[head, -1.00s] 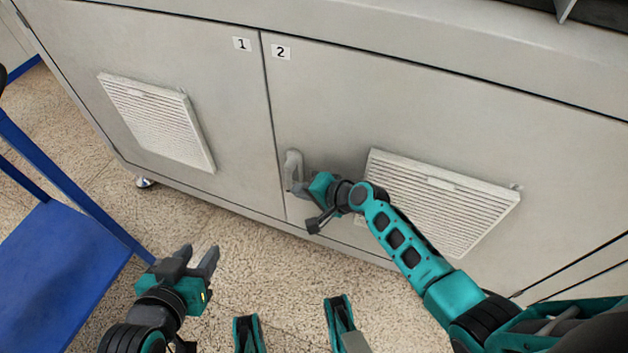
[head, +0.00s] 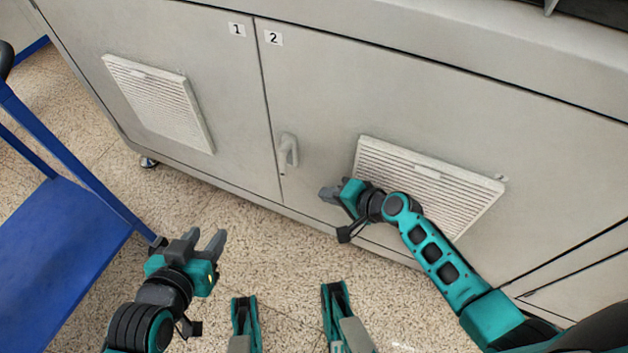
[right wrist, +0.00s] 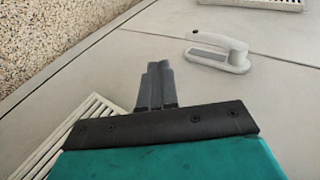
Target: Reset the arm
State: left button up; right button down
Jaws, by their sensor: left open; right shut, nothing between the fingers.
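My right gripper (head: 329,194) is shut and empty, in front of door 2, to the right of and below the grey door handle (head: 288,151). In the right wrist view its two fingers (right wrist: 154,72) lie together, and the handle (right wrist: 218,52) is apart from them to the right. My left gripper (head: 205,240) is open and empty at the lower left, above the floor, with its fingers pointing up in the picture.
The grey cabinet has doors labelled 1 (head: 237,30) and 2 (head: 273,38), both closed, with vent grilles (head: 160,100) and (head: 425,185). A blue cart (head: 60,265) stands at the left. Speckled floor (head: 270,260) is clear before the cabinet.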

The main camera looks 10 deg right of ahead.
pick_arm(q)
jog(key=shift+s+a+f, duration=0.1)
jog(key=shift+a+f, duration=0.1)
jog(key=shift+f, duration=0.05)
pick_arm(e)
jog(key=s+d, duration=0.3)
jog(key=s+r+n+h, duration=0.2)
jog(key=s+r+n, duration=0.2)
jog(key=s+n, duration=0.2)
pick_arm(q)
jog(key=s+a+r+y+p, duration=0.1)
jog(key=a+r+p, duration=0.2)
jog(key=r+p, duration=0.9)
jog(key=p, duration=0.5)
jog(key=shift+s+a+r, duration=0.15)
jog(key=shift+s+r, duration=0.1)
jog(key=shift+s, duration=0.05)
pick_arm(e)
jog(key=s+d+r+n+t+h, duration=0.1)
jog(key=s+d+r+n, duration=0.1)
jog(key=r, duration=0.7)
jog(key=s+d+r+n+t+h, duration=0.1)
jog(key=s+d+r+n+h, duration=0.1)
jog(key=r, duration=0.7)
jog(key=shift+s+r+n+t, duration=0.15)
jog(key=shift+r+n+t, duration=0.15)
